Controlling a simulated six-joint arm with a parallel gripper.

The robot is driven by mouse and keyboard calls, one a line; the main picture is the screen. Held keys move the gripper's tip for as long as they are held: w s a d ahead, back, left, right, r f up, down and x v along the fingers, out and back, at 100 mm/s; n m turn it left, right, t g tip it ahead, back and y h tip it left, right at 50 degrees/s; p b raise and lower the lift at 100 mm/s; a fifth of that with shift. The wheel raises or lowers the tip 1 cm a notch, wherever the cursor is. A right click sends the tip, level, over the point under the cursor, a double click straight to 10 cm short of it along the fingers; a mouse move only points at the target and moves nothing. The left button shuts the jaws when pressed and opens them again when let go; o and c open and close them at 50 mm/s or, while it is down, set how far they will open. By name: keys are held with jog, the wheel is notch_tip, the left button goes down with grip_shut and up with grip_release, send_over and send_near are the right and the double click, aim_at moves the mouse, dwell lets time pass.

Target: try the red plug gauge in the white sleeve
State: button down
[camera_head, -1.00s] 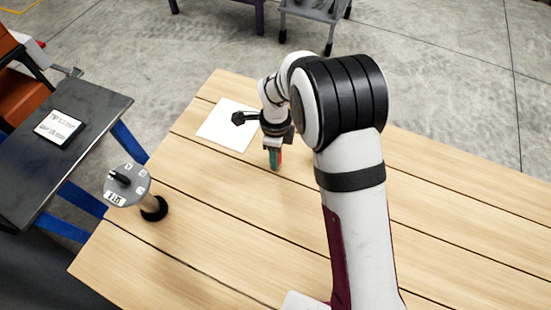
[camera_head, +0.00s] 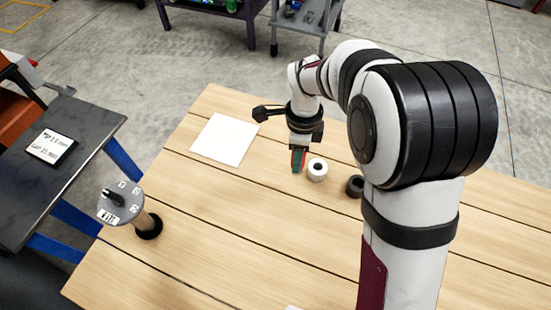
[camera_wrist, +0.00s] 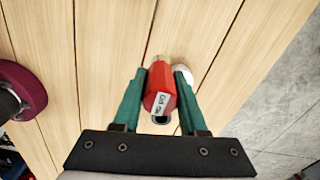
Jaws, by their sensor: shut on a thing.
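My gripper (camera_head: 298,165) is shut on the red plug gauge (camera_wrist: 160,85), which sits between its two green fingers in the wrist view and carries a white label. In the head view only a sliver of red shows beside the fingers. The white sleeve (camera_head: 317,170) stands on the wooden table just right of my fingertips, with its dark bore facing up. The gauge appears beside the sleeve, not in it. In the wrist view, a pale round piece (camera_wrist: 183,73) shows partly hidden behind the right finger; it is likely the sleeve.
A dark sleeve (camera_head: 355,186) stands right of the white one, close to my arm. A white sheet (camera_head: 225,139) lies at the back left. A post with a grey marked disc (camera_head: 121,203) stands at the left. The table's front middle is clear.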

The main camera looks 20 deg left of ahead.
jog(key=w+d+r, duration=0.1)
jog(key=d+r, duration=0.2)
jog(key=d, duration=0.1)
jog(key=w+f, duration=0.4)
jog(key=f, duration=0.2)
jog(key=shift+w+d, duration=0.15)
jog(key=shift+w, duration=0.25)
jog(key=shift+f, duration=0.55)
dwell(0.9)
jog(key=shift+r, duration=0.1)
dwell(0.5)
notch_tip(320, 180, up, 7)
jog(key=shift+r, duration=0.2)
dwell(0.8)
